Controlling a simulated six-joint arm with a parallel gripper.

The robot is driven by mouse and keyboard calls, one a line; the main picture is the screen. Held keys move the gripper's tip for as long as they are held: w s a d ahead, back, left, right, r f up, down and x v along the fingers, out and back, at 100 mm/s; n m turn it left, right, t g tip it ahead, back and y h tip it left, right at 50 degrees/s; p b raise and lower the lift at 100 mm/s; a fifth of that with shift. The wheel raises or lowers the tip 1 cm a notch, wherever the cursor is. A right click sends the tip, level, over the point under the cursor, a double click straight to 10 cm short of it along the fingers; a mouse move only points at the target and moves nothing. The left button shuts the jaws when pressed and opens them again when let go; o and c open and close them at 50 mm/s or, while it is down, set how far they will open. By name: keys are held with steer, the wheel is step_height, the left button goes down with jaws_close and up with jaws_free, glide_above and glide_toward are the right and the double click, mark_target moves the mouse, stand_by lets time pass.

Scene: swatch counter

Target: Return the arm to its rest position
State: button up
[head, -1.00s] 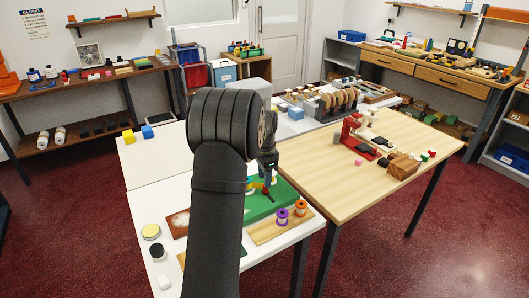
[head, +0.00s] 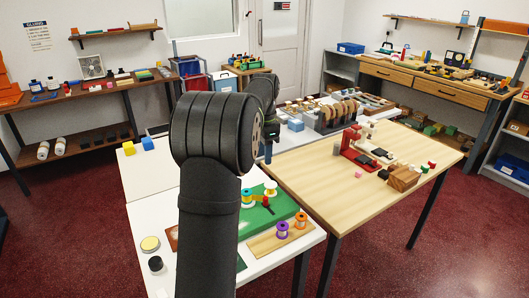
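My arm rises through the middle of the head view, with its upper part bent away from the camera. My gripper (head: 268,152) seems to show only as a small dark tip hanging beside the large joint. Its fingers are too hidden and small to tell whether they are open or shut. The tip is beyond the green board (head: 262,219) and apart from it. The board lies on the white table (head: 147,205) and carries a blue-and-yellow spool (head: 247,198), a pale spool (head: 270,189) and a red piece (head: 265,202).
A purple spool (head: 282,230) and an orange spool (head: 301,220) stand on a wooden strip (head: 268,241). The wooden table (head: 330,185) to the right holds a red device (head: 352,143) and small blocks. A yellow block (head: 129,148) and a blue block (head: 148,143) sit far left.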

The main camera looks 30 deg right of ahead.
stand_by(0.3)
step_height(320, 180, down, 18)
steer(key=shift+r, duration=0.15)
steer(key=shift+s+r, duration=0.1)
steer(key=shift+s, duration=0.2)
stand_by(0.3)
steer(key=o, duration=1.3)
steer(key=shift+r, duration=0.1)
steer(key=w+a+r+n+h, duration=0.15)
steer(key=a+r, duration=0.25)
steer(key=r, duration=0.4)
steer(key=s+a+r+h, duration=0.1)
steer(key=a+r+h, duration=0.25)
steer(key=r, duration=0.45)
glide_toward(265, 197)
steer(key=shift+w+d+f, duration=0.1)
steer(key=shift+d+f, duration=0.1)
steer(key=shift+f, duration=0.2)
